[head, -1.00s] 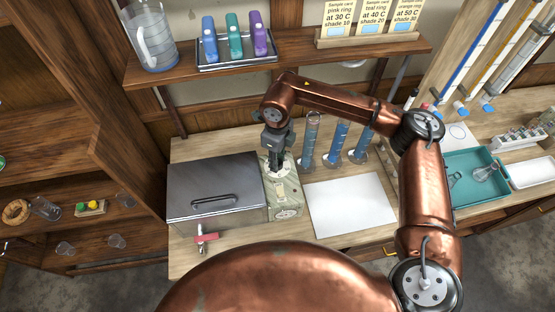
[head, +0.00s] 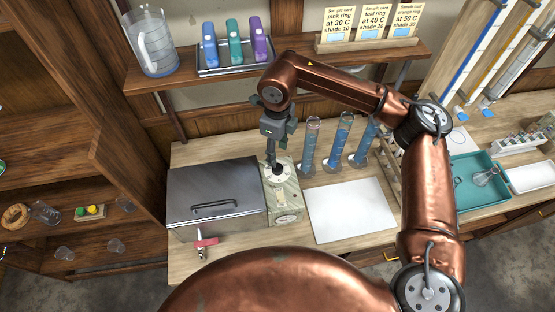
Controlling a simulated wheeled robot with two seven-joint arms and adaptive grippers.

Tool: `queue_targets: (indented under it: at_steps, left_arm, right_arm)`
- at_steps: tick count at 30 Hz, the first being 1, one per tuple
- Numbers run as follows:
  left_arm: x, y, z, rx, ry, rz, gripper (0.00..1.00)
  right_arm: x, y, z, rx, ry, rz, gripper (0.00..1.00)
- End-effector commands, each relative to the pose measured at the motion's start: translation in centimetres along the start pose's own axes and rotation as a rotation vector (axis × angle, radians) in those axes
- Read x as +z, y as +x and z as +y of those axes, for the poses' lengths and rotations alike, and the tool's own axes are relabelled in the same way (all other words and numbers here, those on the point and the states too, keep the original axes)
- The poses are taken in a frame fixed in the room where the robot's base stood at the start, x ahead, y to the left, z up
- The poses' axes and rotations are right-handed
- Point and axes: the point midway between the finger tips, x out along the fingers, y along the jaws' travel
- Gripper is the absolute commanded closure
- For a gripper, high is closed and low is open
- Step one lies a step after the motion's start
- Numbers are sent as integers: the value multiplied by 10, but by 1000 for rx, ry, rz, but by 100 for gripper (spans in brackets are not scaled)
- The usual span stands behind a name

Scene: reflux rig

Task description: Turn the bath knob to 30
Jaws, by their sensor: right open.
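The bath is a grey metal box with a handled lid (head: 225,187) at the left of the bench. A pale greenish control unit (head: 284,200) stands against its right side. On top of this unit is a whitish round dial with a dark bath knob (head: 278,169) at its middle. My right gripper (head: 271,160) points down just above and slightly left of the knob, with its jaws open. I cannot tell whether a fingertip touches the knob. The dial's markings are too small to read. My left gripper is not in view.
Several blue-filled cylinders (head: 342,142) stand right behind the control unit. A white sheet (head: 350,210) lies to its right. A red-handled tap (head: 205,242) sticks out of the bath's front. A shelf (head: 290,65) with bottles and sample cards overhangs the back. A teal tray (head: 478,205) is further right.

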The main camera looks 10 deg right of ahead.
Motion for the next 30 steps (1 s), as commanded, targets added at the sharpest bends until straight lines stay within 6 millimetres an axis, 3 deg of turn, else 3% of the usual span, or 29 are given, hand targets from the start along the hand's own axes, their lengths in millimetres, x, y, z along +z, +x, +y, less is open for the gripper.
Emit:
queue_targets:
  at_steps: [3,9,26,30]
  left_arm:
    - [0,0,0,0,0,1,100]
    - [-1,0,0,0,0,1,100]
    - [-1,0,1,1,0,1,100]
    - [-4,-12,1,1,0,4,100]
  right_arm:
    - [0,-21,-1,-2,0,-2,56]
    - [0,-38,-1,-1,1,0,56]
    - [0,-41,0,0,0,0,56]
    - [0,-55,0,-3,0,-3,56]
